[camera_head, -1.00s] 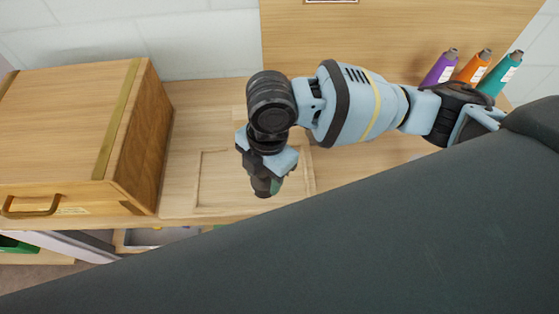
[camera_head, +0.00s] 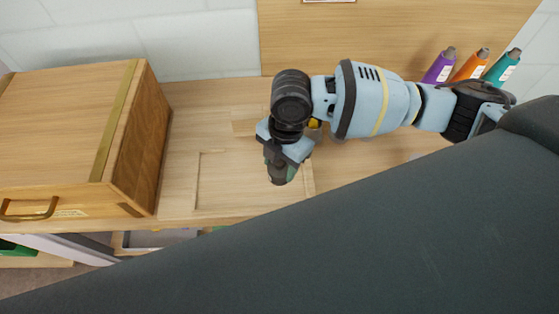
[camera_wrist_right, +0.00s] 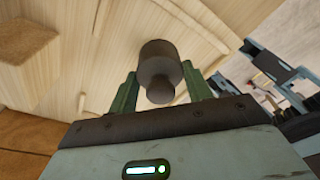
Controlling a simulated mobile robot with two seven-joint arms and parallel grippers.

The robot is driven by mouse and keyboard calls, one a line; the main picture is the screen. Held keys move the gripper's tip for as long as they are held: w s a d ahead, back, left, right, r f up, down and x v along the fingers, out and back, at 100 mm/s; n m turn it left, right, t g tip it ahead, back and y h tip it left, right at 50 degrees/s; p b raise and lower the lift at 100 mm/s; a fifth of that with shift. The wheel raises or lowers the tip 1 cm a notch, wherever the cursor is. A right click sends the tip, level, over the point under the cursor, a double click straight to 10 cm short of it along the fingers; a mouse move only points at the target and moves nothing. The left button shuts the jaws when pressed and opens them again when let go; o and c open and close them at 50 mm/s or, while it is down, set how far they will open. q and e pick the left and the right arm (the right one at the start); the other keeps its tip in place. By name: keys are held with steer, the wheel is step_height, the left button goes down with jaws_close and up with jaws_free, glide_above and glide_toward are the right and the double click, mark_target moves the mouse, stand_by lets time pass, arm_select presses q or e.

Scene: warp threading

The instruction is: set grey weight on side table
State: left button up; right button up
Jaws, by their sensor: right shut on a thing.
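My right gripper (camera_head: 281,174) is over the wooden table (camera_head: 180,190), pointing down. In the right wrist view, its green fingers are closed on the sides of a dark grey cylindrical weight (camera_wrist_right: 160,62) with a narrower end. The weight is mostly hidden in the head view. I cannot tell which surface is the side table.
A wooden cabinet (camera_head: 70,120) with a handle stands at left. Purple (camera_head: 440,66), orange (camera_head: 471,66) and teal (camera_head: 501,68) bottle-like items stand at the back right. A shallow outlined panel (camera_head: 225,180) lies below my gripper. A dark shape blocks the lower right.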

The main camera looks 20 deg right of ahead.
stand_by(0.3)
steer(key=o, duration=1.3)
steer(key=shift+f, duration=0.1)
steer(key=shift+o, duration=0.2)
step_height(320, 180, up, 12)
steer(key=d+p, duration=0.1)
steer(key=shift+w+d, duration=0.3)
steer(key=shift+w, duration=0.15)
